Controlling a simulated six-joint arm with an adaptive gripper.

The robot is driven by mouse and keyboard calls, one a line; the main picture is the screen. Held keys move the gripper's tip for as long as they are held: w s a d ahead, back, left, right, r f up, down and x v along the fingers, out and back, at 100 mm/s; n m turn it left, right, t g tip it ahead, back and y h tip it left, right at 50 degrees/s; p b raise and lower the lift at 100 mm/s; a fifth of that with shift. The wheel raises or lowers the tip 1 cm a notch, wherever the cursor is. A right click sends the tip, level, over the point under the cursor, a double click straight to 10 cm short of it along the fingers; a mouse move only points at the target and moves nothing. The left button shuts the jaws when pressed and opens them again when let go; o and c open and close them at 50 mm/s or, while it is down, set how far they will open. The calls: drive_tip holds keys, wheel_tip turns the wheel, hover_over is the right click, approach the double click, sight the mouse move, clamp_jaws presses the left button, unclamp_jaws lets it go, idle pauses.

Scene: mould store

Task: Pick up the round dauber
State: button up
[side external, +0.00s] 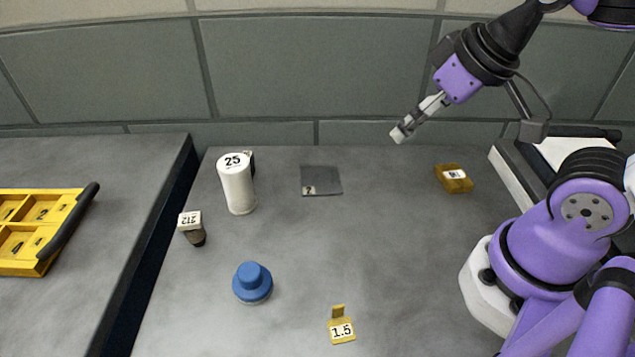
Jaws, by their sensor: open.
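A blue round piece with a raised knob on top (252,281), which looks like the round dauber, stands upright on the grey table at front left, with a paler rim at its base. My gripper (402,132) is in the air at the upper right, tilted down to the left. It is open and well apart from the blue piece, with nothing seen in it. The gap between its fingers is hard to make out from this side.
A white cylinder marked 25 (237,185) partly hides a dark thing. A small piece marked 212 (191,229), a grey plate (321,181), an amber block (454,178) and a yellow tag marked 1.5 (341,328) stand apart. A yellow tray (39,232) sits across a gap. The table's middle is clear.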

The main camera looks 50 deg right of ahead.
drive_tip(key=m+g, duration=0.5)
approach(249, 271)
drive_tip(key=w+d, duration=0.1)
drive_tip(key=shift+g, duration=0.3)
drive_tip(key=f, duration=0.5)
drive_tip(key=shift+a+f, duration=0.3)
drive_tip(key=shift+f, duration=0.05)
drive_tip(key=shift+s+a+f, duration=0.1)
drive_tip(key=shift+f, duration=1.25)
drive_tip(key=shift+s+a+f, duration=0.1)
drive_tip(key=shift+f, duration=1.3)
drive_tip(key=c, duration=1.2)
